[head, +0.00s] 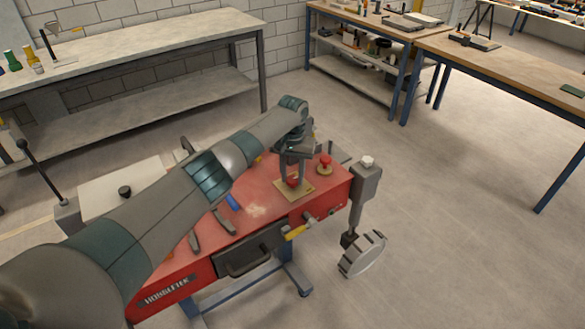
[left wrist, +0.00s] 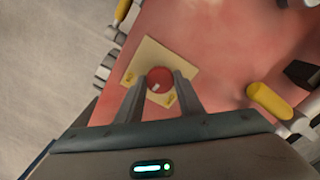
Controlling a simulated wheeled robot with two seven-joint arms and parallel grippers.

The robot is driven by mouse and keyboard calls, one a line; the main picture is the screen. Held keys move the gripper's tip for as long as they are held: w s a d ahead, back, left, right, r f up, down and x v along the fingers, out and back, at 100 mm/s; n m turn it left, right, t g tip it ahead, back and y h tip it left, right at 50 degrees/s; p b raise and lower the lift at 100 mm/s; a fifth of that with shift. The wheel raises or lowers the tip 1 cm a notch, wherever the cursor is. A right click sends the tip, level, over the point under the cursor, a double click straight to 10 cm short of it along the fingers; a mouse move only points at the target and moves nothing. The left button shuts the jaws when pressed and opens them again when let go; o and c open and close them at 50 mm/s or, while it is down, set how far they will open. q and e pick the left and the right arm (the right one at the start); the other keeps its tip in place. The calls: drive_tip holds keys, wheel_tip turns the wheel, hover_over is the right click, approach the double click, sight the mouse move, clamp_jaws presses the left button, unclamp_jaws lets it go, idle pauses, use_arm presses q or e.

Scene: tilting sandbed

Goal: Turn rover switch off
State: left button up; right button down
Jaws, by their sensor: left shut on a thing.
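The red rover switch knob (left wrist: 159,79) sits on a square yellow plate (left wrist: 147,54) on a red cabinet. The knob has a small pale mark on top. In the head view the plate (head: 281,191) lies near the right end of the red cabinet (head: 258,208). My left gripper (head: 293,180) points down over the plate and is shut on the knob, with one finger on each side of it; it also shows in the left wrist view (left wrist: 159,86). In the head view the fingers hide part of the knob. My right gripper is not in view.
A red mushroom button (head: 325,162) stands right of my left gripper. A grey post with a round wheel (head: 362,254) is at the cabinet's right end. A yellow handle (head: 296,232) is on the front. A grey workbench (head: 130,45) stands behind; open floor lies right.

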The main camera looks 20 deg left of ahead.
use_arm(q)
drive_tip(key=n+p, duration=0.1)
drive_tip(key=n, duration=0.1)
drive_tip(key=n+p, duration=0.2)
drive_tip(key=shift+d+r+n, duration=0.1)
drive_tip(key=shift+r+n, duration=0.1)
drive_tip(key=shift+n, duration=0.2)
drive_tip(key=n+p, duration=0.1)
drive_tip(key=n, duration=0.1)
drive_tip(key=shift+n, duration=0.3)
drive_tip(key=shift+w+f+n+p, duration=0.1)
drive_tip(key=shift+n+p, duration=0.6)
drive_tip(key=shift+n, duration=0.6)
drive_tip(key=o, duration=1)
drive_tip(key=shift+o, duration=0.2)
